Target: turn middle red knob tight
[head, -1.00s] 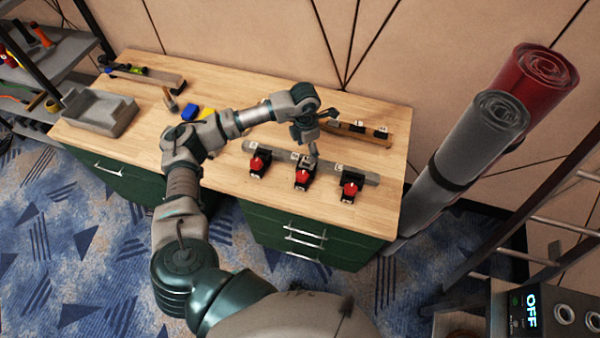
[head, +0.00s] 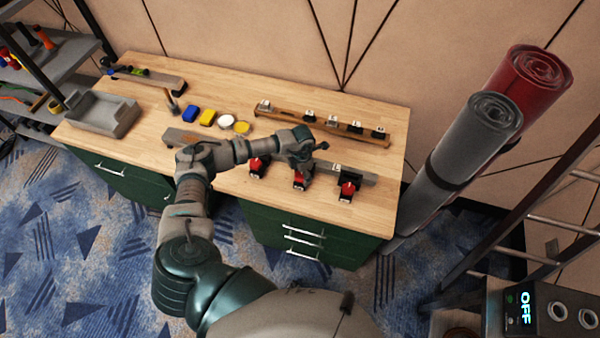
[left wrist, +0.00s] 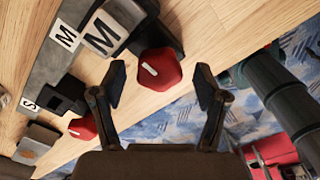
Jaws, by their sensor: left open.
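Three red knobs on black mounts sit along a grey rail (head: 362,178) near the table's front edge. The middle red knob (head: 300,181) is partly hidden under my left gripper (head: 302,170). In the left wrist view, the red knob (left wrist: 160,69) with a white mark lies beside an M label, between and just beyond the open fingertips of my left gripper (left wrist: 161,86). A gap shows on both sides and no contact is visible. The left red knob (head: 256,164) and right red knob (head: 347,189) stand clear at either side. My right gripper is not in view.
A wooden rail (head: 322,126) with several labelled black pieces lies behind the knobs. A blue block (head: 191,112), a yellow block (head: 207,117), a hammer-like tool (head: 172,103) and a grey tray (head: 101,114) are further left. Rolled mats (head: 470,140) stand right of the table.

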